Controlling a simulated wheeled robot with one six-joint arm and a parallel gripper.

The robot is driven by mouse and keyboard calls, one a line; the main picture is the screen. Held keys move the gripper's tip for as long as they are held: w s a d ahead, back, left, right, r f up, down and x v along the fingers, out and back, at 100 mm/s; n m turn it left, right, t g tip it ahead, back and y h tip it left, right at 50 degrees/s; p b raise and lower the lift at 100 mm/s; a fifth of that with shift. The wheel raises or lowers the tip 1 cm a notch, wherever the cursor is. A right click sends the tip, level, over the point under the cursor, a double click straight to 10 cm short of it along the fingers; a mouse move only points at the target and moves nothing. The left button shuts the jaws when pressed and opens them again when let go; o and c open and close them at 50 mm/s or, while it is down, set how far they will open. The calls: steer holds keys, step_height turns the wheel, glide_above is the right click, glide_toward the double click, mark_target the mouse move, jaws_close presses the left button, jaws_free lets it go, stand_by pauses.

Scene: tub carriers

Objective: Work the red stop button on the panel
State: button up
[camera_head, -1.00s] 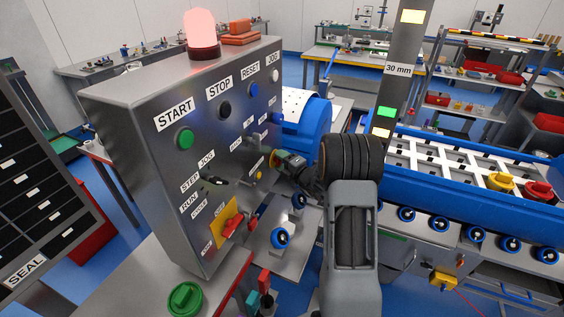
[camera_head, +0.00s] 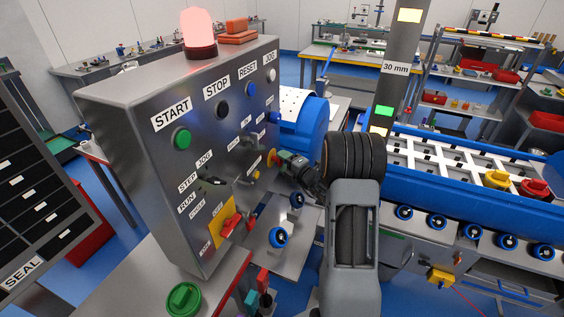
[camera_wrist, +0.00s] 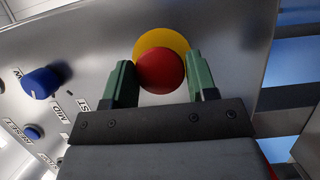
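The red stop button (camera_wrist: 160,70) is a round red head on a yellow disc (camera_wrist: 163,42) on the grey panel. In the head view its yellow disc (camera_head: 272,158) shows at the panel's right side, partly covered by my gripper (camera_head: 283,163). In the wrist view my gripper (camera_wrist: 161,80) has its two green fingers apart, one on each side of the red head. The gaps beside the head are very thin, and I cannot tell whether the fingers touch it.
The panel (camera_head: 130,140) also carries a green button (camera_head: 182,139), a black button (camera_head: 222,109), and a red switch (camera_head: 229,226) on a yellow plate. A blue knob (camera_wrist: 43,82) lies left of the gripper. A blue conveyor (camera_head: 425,185) runs at the right.

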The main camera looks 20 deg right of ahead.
steer(key=o, duration=0.4)
step_height(320, 180, up, 3)
steer(key=shift+r, duration=0.1)
steer(key=s+a+r+b, duration=0.2)
steer(key=s+a+r, duration=0.1)
steer(key=s+r, duration=0.6)
steer(key=s, duration=0.4)
steer(key=shift+s+r, duration=0.4)
